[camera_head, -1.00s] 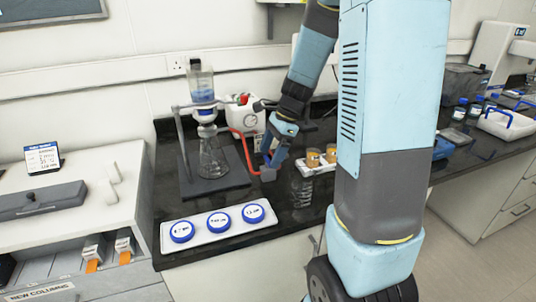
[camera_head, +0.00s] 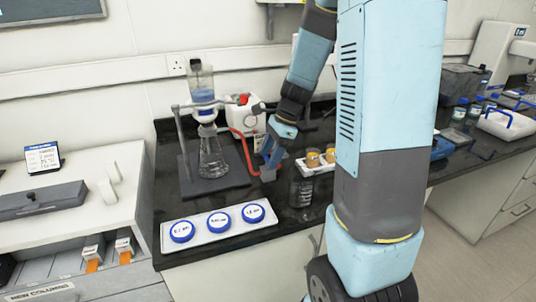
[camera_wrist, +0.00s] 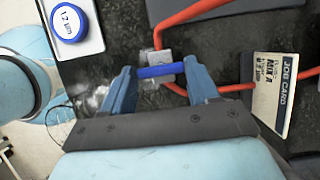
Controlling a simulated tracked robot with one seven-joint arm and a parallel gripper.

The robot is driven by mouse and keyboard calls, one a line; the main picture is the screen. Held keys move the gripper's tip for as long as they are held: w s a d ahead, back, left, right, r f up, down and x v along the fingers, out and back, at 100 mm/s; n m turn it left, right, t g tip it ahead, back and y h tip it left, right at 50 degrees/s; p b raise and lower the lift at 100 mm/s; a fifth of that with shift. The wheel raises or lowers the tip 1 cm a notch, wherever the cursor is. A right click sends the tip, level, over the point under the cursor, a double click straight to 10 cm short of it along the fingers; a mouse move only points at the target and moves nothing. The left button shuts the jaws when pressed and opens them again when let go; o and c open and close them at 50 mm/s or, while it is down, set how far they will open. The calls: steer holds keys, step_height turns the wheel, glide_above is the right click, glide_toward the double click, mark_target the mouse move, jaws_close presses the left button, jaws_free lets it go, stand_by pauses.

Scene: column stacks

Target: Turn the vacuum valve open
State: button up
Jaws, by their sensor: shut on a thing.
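The vacuum valve is a small grey block (camera_head: 268,174) in the red tubing, low over the black bench; the block also shows in the wrist view (camera_wrist: 159,56). Its blue handle (camera_wrist: 162,71) lies across the block, level in the wrist view. My gripper (camera_wrist: 162,75) is shut on the handle, with one blue finger at each end of it. In the head view my gripper (camera_head: 270,162) points down at the valve and hides the handle. Red tubing (camera_head: 243,150) runs from the valve toward the filter flask (camera_head: 212,160).
A white tray (camera_head: 204,231) with blue-lidded discs sits at the front left. A clear glass vessel (camera_head: 300,191) and a white rack (camera_head: 311,169) with amber-topped jars stand close to my gripper's right. A job card (camera_wrist: 275,88) is right of the valve in the wrist view.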

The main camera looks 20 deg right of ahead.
steer(key=shift+a, duration=0.25)
steer(key=shift+w+d, duration=0.1)
steer(key=shift+d, duration=0.15)
steer(key=shift+d+n+g, duration=0.1)
steer(key=shift+n+g, duration=0.2)
steer(key=shift+n, duration=0.5)
steer(key=n, duration=0.2)
steer(key=n+g, duration=0.1)
steer(key=n, duration=0.1)
steer(key=n+g+h, duration=0.1)
steer(key=n, duration=0.2)
steer(key=shift+w, duration=0.35)
steer(key=n, duration=0.1)
steer(key=n+g+h, duration=0.1)
steer(key=n, duration=0.2)
steer(key=shift+w+a+n+h, duration=0.1)
steer(key=shift+a+n+h, duration=0.2)
steer(key=n+h, duration=0.1)
steer(key=n, duration=0.3)
steer(key=shift+a+n+g+h, duration=0.2)
steer(key=shift+n+g+h, duration=0.1)
steer(key=shift+g+h, duration=0.1)
steer(key=o, duration=1.1)
steer(key=shift+c, duration=0.2)
